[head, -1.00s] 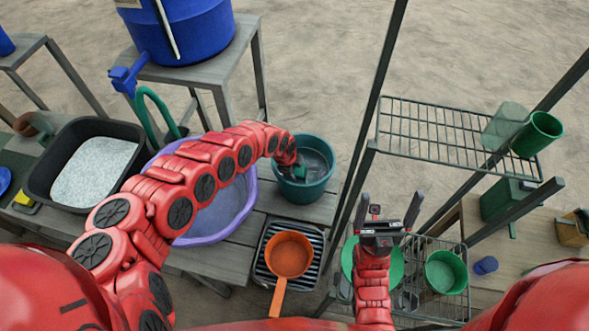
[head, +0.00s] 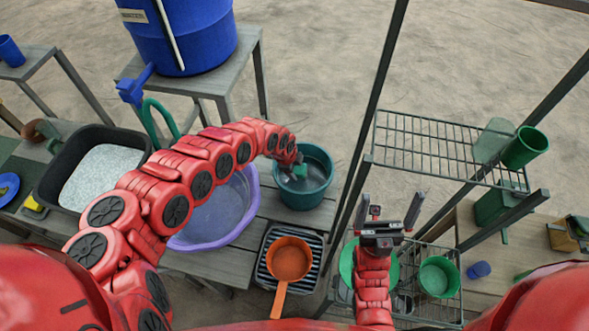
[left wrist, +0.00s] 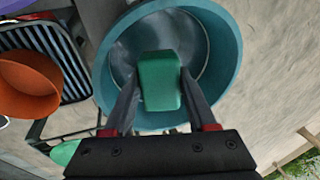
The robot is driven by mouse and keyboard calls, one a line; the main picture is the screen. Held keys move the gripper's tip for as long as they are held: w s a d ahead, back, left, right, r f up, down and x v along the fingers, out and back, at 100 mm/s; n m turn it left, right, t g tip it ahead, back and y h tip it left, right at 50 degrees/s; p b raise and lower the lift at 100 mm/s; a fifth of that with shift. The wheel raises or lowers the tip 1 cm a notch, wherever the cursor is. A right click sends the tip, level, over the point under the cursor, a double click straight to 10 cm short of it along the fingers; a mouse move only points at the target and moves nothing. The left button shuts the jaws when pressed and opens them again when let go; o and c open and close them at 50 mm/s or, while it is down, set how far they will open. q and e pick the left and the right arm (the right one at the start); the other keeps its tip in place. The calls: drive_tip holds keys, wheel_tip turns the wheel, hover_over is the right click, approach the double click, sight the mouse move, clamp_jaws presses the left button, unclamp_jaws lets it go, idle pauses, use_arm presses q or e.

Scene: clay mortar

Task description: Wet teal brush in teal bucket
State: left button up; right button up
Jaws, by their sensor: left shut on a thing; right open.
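The teal bucket (head: 303,195) stands on the wooden bench and holds water; it also fills much of the left wrist view (left wrist: 228,55). My left gripper (head: 297,168) reaches over the bucket from the left. In the left wrist view its two fingers (left wrist: 160,95) are shut on the teal brush (left wrist: 159,82), seen as a green block over the bucket's opening. I cannot tell whether the brush touches the water. My right gripper (head: 390,212) is open and empty, fingers apart, in front of the wire rack.
A purple basin (head: 251,212) stands left of the bucket. An orange pan (head: 289,258) lies on a striped drainer in front. A black tub (head: 60,180) with white material is further left. A wire shelf (head: 440,148) stands to the right, and a blue barrel (head: 195,45) behind.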

use_arm(q)
wheel_tip(320, 180, up, 7)
drive_tip(key=shift+w+f+p, duration=0.1)
drive_tip(key=shift+p, duration=0.9)
drive_tip(key=shift+r, duration=0.3)
